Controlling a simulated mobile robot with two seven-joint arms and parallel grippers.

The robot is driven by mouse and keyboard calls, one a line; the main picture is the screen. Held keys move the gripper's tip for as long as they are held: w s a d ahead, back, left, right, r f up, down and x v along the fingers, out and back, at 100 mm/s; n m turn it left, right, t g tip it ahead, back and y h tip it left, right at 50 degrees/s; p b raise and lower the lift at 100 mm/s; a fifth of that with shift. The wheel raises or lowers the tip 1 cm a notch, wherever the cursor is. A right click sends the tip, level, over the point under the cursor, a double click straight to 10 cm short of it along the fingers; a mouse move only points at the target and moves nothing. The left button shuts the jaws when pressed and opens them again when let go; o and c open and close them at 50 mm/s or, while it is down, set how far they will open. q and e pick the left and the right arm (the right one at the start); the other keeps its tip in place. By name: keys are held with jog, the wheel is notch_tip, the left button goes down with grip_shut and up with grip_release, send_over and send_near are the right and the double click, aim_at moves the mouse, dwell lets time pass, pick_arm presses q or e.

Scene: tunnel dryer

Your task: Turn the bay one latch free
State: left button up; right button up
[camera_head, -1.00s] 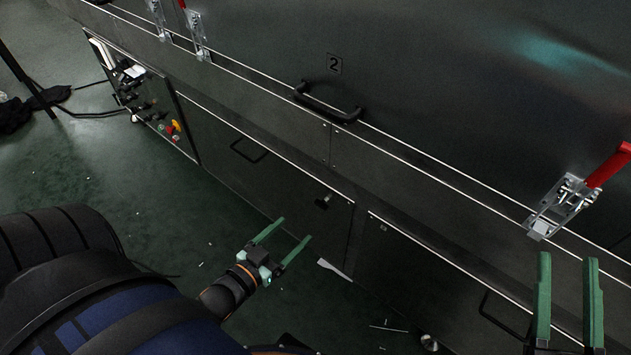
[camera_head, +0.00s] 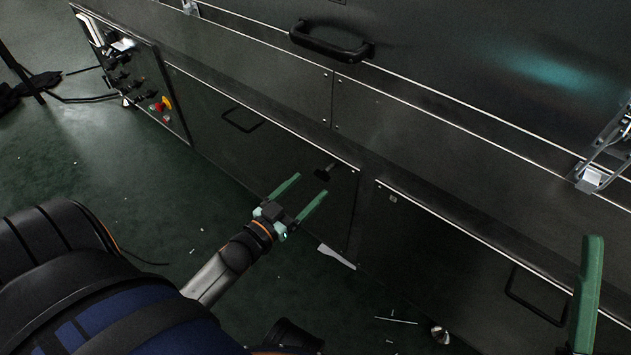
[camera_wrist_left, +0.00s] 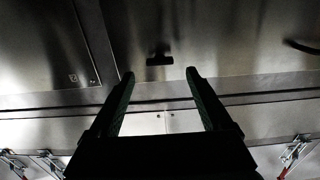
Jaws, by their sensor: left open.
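A small black T-shaped latch (camera_head: 325,172) sits on the dark lower panel (camera_head: 270,160), near its upper right corner. My left gripper (camera_head: 311,184) is open and empty, its green fingers pointing up toward the latch from just below. The latch appears close beyond the fingertips, and they look apart from it. In the left wrist view the latch (camera_wrist_left: 160,59) shows between and beyond the two fingertips (camera_wrist_left: 160,74). One green finger of my right gripper (camera_head: 588,285) shows at the lower right; the rest is out of frame. No label naming a bay is readable now.
A black bar handle (camera_head: 330,43) is on the upper door. A metal toggle clamp (camera_head: 592,176) stands out at the right edge. A control box with knobs (camera_head: 130,70) is at upper left. Thin wire handles (camera_head: 243,119) stick out from the lower panels. Small scraps lie on the green floor.

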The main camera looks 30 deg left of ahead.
aim_at(320, 176)
pick_arm(q)
jog(key=shift+w+d+b, duration=0.2)
jog(key=shift+w+b, duration=0.2)
jog(key=shift+w, duration=1.55)
pick_arm(e)
jog(key=shift+f, duration=0.8)
pick_arm(q)
jog(key=shift+c, duration=0.3)
pick_arm(e)
jog(key=shift+a, duration=0.1)
pick_arm(q)
grip_shut()
pick_arm(e)
jog(key=shift+r, duration=0.1)
